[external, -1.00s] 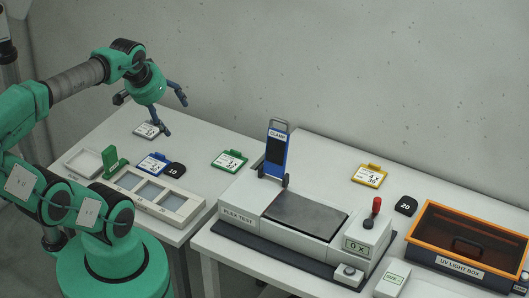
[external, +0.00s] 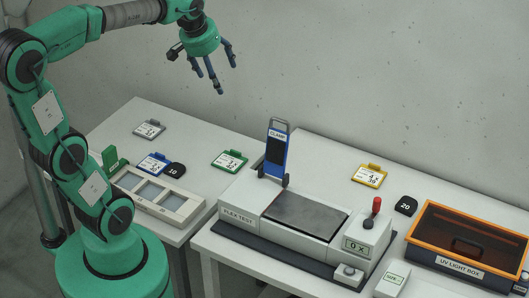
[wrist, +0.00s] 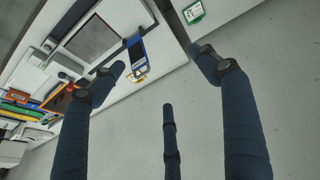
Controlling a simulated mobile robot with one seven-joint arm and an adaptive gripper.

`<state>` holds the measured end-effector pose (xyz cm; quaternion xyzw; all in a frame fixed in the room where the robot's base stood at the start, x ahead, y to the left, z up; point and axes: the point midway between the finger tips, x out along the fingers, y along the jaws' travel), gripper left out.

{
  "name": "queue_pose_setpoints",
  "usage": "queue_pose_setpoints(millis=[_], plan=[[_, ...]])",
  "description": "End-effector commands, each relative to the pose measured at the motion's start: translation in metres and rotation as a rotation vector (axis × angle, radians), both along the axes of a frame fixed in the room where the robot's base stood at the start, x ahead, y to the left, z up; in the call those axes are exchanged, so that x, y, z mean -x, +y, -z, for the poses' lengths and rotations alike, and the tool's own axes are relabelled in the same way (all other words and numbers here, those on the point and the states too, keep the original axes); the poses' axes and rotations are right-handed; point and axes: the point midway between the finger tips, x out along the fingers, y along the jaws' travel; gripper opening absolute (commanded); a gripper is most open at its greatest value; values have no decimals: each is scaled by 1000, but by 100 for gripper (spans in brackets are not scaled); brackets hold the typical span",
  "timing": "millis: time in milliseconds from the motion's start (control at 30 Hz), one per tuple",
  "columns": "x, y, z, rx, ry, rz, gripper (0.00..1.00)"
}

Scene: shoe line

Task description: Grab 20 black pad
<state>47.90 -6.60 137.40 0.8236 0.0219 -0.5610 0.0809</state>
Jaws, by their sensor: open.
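The black pad marked 20 (external: 406,205) lies flat on the right table, left of the UV light box, in the external view. Another black pad, marked 10 (external: 174,169), lies on the left table beside a blue tag. My gripper (external: 214,82) is open and empty, raised high above the back of the left table, well up and left of the 20 pad. In the wrist view its spread dark fingers (wrist: 165,85) hold nothing. I cannot make out the 20 pad in the wrist view.
The flex test machine (external: 262,221) with a red-knobbed lever and the blue clamp (external: 276,155) stand between my gripper and the 20 pad. The orange-rimmed UV light box (external: 423,254) is close on the pad's right. A yellow tag (external: 369,175) lies behind it. The wall rises behind the tables.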

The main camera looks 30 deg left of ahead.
Motion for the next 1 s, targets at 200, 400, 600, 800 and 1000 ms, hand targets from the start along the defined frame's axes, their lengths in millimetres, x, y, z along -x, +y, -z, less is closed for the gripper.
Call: queue_pose_setpoints(millis=[200, 400, 600, 800, 1000], plan=[[-50, -32, -5, 26, 42, -36, 75], [-94, -64, -4, 45, 76, -72, 75], [-136, -100, 4, 61, 114, -112, 75], [-175, -139, 18, 73, 148, -150, 75], [-211, -181, 38, 82, 184, -191, 75]])
